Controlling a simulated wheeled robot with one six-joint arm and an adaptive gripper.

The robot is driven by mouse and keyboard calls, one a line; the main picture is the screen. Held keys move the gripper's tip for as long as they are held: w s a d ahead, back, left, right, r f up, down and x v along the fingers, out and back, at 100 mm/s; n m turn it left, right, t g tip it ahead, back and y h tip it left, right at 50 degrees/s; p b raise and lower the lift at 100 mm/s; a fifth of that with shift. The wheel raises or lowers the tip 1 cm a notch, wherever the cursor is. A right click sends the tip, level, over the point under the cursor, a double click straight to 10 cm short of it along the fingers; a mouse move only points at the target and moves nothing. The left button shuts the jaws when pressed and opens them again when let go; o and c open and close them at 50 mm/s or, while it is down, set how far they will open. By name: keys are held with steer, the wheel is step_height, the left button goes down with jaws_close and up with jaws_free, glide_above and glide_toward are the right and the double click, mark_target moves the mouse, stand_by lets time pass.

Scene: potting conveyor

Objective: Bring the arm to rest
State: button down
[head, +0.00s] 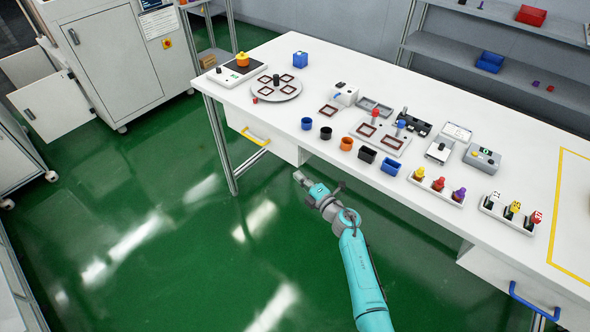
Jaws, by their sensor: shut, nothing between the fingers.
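My gripper (301,177) is at the end of my teal arm, over the green floor just in front of the white table (475,210). It is small in the picture. It is shut and holds nothing. It appears apart from the table and from everything on it. The arm reaches up from the bottom edge of the picture, right of the middle.
Blue, black and orange cups (346,143) stand near the table's front edge, with small coloured parts in trays (437,190) to the right. A round grey plate (275,88) lies at the left. A drawer with a yellow handle (255,137) is under the table.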

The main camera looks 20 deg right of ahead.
steer(key=shift+v, duration=2.2)
steer(key=shift+a, duration=0.1)
steer(key=s+a+m+h, duration=0.15)
steer(key=s+m, duration=0.25)
steer(key=s, duration=0.6)
steer(key=s+a+m+t+h, duration=0.1)
steer(key=s+a+m, duration=0.15)
steer(key=s, duration=0.75)
steer(key=s+a+m+h, duration=0.1)
steer(key=s+m, duration=0.4)
steer(key=s, duration=0.5)
steer(key=s+r+m+g+h, duration=0.1)
steer(key=s+r+m, duration=0.4)
steer(key=s, duration=0.7)
steer(key=s+r+m+g+h, duration=0.1)
steer(key=s+r+m, duration=0.4)
steer(key=s, duration=0.8)
steer(key=shift+d+r+g+h, duration=0.4)
steer(key=shift+r+g, duration=0.2)
steer(key=shift+r, duration=1.15)
steer(key=shift+m, duration=0.25)
